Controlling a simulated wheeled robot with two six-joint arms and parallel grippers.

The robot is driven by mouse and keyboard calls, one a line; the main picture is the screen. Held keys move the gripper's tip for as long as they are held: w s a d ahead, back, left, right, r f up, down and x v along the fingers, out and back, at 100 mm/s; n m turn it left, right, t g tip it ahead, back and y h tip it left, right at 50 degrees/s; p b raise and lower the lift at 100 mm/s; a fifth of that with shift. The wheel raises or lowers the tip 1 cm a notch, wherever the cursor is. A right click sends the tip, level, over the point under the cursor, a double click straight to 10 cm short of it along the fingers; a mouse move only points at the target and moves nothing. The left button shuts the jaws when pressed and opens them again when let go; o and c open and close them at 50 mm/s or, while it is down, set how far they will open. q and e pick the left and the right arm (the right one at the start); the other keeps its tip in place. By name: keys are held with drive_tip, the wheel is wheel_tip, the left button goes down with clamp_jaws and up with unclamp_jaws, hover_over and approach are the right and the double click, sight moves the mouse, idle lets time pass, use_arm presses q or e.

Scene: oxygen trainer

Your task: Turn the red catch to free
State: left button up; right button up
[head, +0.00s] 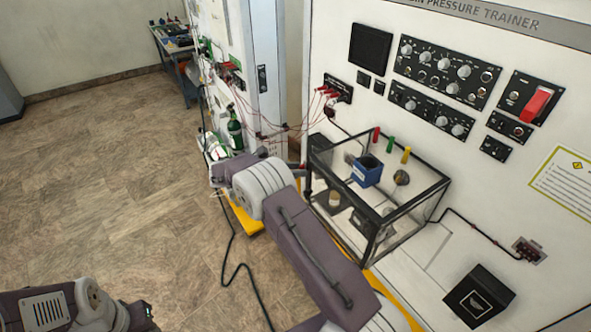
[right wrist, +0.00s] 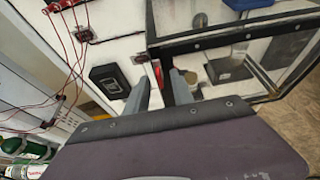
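A narrow red catch (right wrist: 161,79) shows in the right wrist view, beside the corner of the glass-sided tank. My right gripper (right wrist: 160,84) has its two grey fingers apart, one on each side of the catch. A gap shows between the fingers, and I cannot tell whether either one touches the catch. In the head view my right arm reaches to the left side of the tank (head: 375,237), and the catch is hidden there. My left arm shows only at the bottom left, without clear fingers.
A blue box (head: 367,171) is at the tank, with red, green and yellow pieces behind it. The wall panel carries knobs and a large red switch (head: 535,105). Red leads (head: 298,110) hang beside a green bottle (head: 235,130). The floor at left is clear.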

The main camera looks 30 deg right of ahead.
drive_tip(key=b+v, duration=0.4)
drive_tip(key=v, duration=0.5)
